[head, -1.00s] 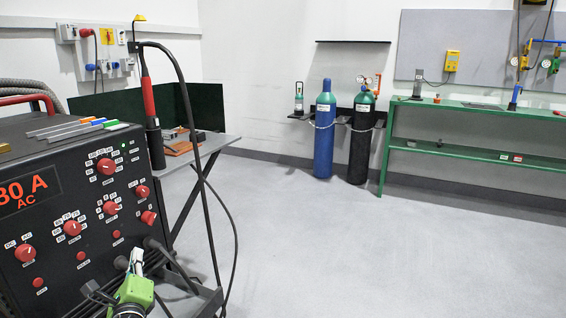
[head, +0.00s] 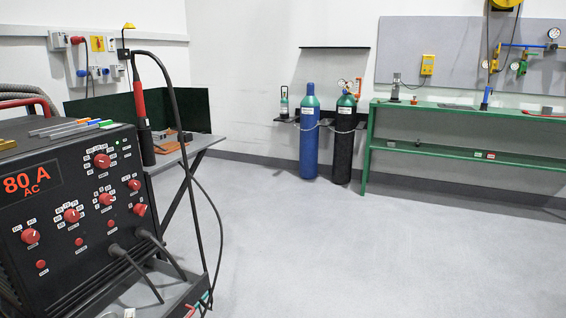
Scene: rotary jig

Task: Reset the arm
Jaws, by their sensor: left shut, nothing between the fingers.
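My left gripper (head: 130,313) shows only as a small pale piece at the bottom edge of the head view, low in front of the welding machine. Its fingers are mostly cut off by the frame, and it is shut with nothing seen in it. It appears apart from the machine's front panel. My right gripper is not in view.
The black welding machine (head: 120,240), with red knobs and an "80 A AC" display, fills the left. A torch (head: 141,120) stands upright beside it, with a hanging cable. Gas cylinders (head: 310,140) and a green bench (head: 440,125) stand behind. The floor at centre and right is clear.

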